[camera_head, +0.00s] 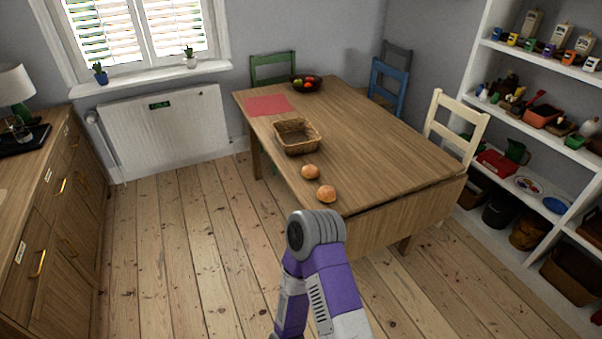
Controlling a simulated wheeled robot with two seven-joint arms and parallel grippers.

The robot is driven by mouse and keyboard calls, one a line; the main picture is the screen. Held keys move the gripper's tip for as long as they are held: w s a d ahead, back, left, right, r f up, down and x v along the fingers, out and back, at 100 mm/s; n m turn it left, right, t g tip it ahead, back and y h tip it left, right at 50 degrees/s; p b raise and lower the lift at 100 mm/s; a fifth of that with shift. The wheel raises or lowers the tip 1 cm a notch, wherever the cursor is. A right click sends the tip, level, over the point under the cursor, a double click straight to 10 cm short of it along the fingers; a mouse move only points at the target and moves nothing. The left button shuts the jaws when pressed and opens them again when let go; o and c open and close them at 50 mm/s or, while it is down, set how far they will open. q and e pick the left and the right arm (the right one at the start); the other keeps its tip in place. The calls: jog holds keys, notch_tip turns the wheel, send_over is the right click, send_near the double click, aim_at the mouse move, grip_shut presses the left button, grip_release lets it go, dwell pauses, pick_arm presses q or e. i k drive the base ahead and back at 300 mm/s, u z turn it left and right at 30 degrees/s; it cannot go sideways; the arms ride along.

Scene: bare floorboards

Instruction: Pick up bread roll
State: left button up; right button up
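Two round, golden-brown bread rolls lie on the wooden table near its front left corner. One bread roll (326,193) is closer to the near corner, and the other bread roll (310,171) lies just behind it. A brown wicker basket (285,147) stands on the table behind the rolls and looks empty. A purple and grey arm of mine rises from the bottom of the picture, its grey joint just in front of the near roll. No gripper fingers show, so neither gripper is in view.
The wooden table (385,145) also bears a red placemat (268,104) and a dark fruit bowl (306,82). Chairs stand around it, including a cream chair (457,121) at right. Shelves (545,100) line the right wall, drawers (48,215) the left. Floor at left is clear.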

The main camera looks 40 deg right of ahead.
aim_at(326, 194)
jog(key=i, duration=1.8)
jog(key=z, duration=1.45)
